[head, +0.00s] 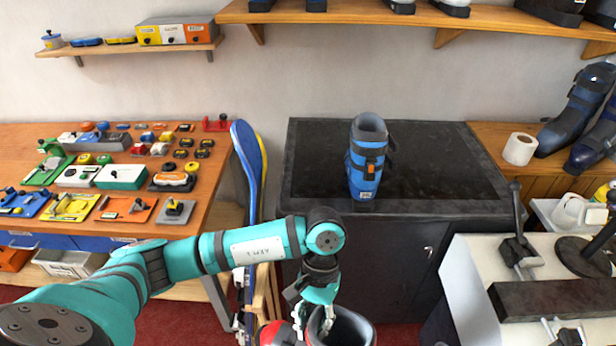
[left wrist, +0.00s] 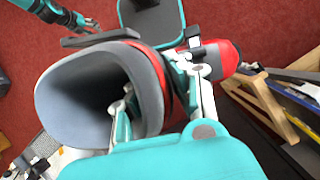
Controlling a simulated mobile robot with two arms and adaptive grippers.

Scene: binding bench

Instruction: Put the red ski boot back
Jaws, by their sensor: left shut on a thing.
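The red ski boot (head: 272,335) is at the bottom of the head view, cut off by the frame edge, with a grey liner. My left gripper (head: 318,318) is shut on its cuff. In the left wrist view the boot's grey opening (left wrist: 85,95) faces the camera, and its red shell (left wrist: 226,60) shows beyond the fingers. One finger of my left gripper is inside the opening and the other outside. What looks like my right gripper (left wrist: 88,23) is small at the top left of the left wrist view; its opening is unclear.
A blue ski boot (head: 367,175) stands upright on the black-topped cabinet (head: 440,165), with free room on both sides. Blue skis (head: 246,165) lean left of it. A white bench with clamps (head: 470,280) is at right. Several bindings cover the left wooden table (head: 200,200).

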